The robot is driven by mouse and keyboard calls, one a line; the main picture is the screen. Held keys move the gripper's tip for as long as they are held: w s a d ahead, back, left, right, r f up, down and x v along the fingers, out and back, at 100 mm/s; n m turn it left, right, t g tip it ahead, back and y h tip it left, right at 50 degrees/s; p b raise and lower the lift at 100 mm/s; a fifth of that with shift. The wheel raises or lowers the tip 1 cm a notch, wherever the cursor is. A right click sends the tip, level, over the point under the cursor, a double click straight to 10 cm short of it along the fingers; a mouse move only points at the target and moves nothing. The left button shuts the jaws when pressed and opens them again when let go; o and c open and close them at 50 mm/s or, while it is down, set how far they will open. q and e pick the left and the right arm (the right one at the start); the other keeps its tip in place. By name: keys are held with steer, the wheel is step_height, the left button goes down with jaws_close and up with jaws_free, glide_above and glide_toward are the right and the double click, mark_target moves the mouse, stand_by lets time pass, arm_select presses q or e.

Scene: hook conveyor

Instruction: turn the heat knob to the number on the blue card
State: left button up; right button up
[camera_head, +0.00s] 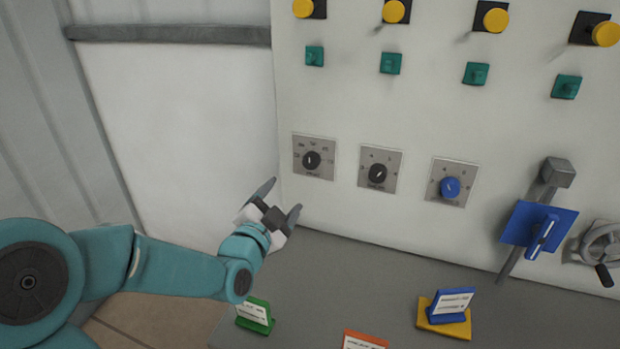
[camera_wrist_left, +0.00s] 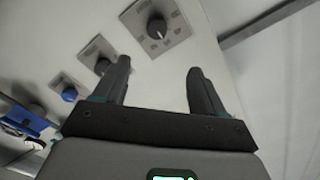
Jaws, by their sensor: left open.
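Three knobs on square dial plates sit in a row on the white panel: a left black knob (camera_head: 312,160), a middle black knob (camera_head: 377,174) and a blue knob (camera_head: 450,187). Their printed labels are too small to read surely, so I cannot tell which is heat. The blue card (camera_head: 453,302) stands on a yellow base on the grey ledge; its text is unreadable. My left gripper (camera_head: 280,201) is open and empty, below and left of the left knob, apart from it. In the left wrist view, the left knob (camera_wrist_left: 157,27) lies beyond the open fingers (camera_wrist_left: 160,82).
Green (camera_head: 255,315) and orange (camera_head: 364,340) cards stand on the grey ledge (camera_head: 350,270). Yellow buttons (camera_head: 394,11) and green switches (camera_head: 390,63) are above the knobs. A blue-plated lever (camera_head: 538,228) and a handwheel (camera_head: 601,246) are at the right. The panel around the left knob is clear.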

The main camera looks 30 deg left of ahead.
arm_select(q)
steer(key=f, duration=0.1)
steer(key=p, duration=0.4)
glide_toward(309, 164)
steer(key=x, duration=0.9)
steer(key=shift+w, duration=0.1)
steer(key=shift+b, duration=0.3)
steer(key=c, duration=1.1)
